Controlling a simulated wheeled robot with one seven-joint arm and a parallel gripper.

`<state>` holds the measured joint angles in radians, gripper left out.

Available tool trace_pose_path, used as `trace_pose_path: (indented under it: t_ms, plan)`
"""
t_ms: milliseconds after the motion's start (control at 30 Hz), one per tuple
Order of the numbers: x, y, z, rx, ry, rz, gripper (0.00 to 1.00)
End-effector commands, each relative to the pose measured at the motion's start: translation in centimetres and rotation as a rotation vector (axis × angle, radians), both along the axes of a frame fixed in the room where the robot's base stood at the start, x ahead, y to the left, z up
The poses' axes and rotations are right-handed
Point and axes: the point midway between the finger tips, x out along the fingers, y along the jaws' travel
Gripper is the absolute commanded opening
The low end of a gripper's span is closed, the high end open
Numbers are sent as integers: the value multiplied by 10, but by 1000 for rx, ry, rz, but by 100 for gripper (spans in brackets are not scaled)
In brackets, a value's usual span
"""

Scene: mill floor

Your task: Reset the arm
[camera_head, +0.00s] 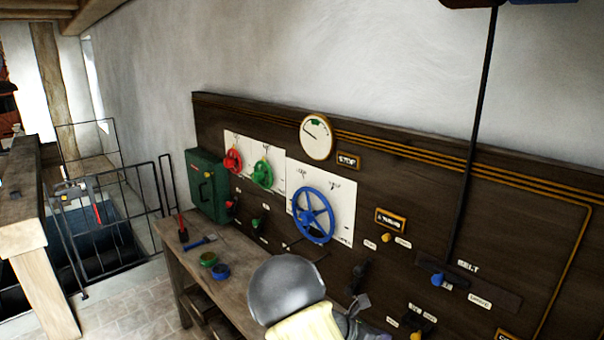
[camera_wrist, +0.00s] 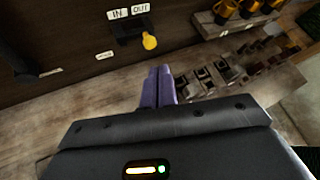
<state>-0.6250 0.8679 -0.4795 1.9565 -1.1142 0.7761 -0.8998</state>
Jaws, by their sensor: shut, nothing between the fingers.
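My gripper (camera_wrist: 158,87) is shut and empty in the wrist view, its two purple fingers together. It points toward the wooden bench and the dark panel (camera_wrist: 60,35). In the head view my arm rises at the bottom middle, and the gripper end (camera_head: 358,308) shows only in part there, close in front of the panel. A yellow-knobbed lever (camera_wrist: 149,42) under an IN/OUT label stands just beyond the fingertips in the wrist view, apart from them.
The dark wooden panel (camera_head: 400,180) carries a blue wheel (camera_head: 313,214), red (camera_head: 232,160) and green (camera_head: 262,174) valves and a gauge (camera_head: 316,137). A blue-ended hanging rod (camera_head: 473,140) is at right. Tools and two small pots lie on the bench (camera_head: 240,290). Railings stand at left.

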Motion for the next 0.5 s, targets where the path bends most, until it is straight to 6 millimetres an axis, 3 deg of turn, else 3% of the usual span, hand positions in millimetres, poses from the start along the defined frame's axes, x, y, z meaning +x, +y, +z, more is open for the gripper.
trace_pose_path:
  t_ms: [167,500]
  plan:
    - [-55,-9,3,313,-191,-353,0]
    - [-135,14,32,766,-570,-1038,0]
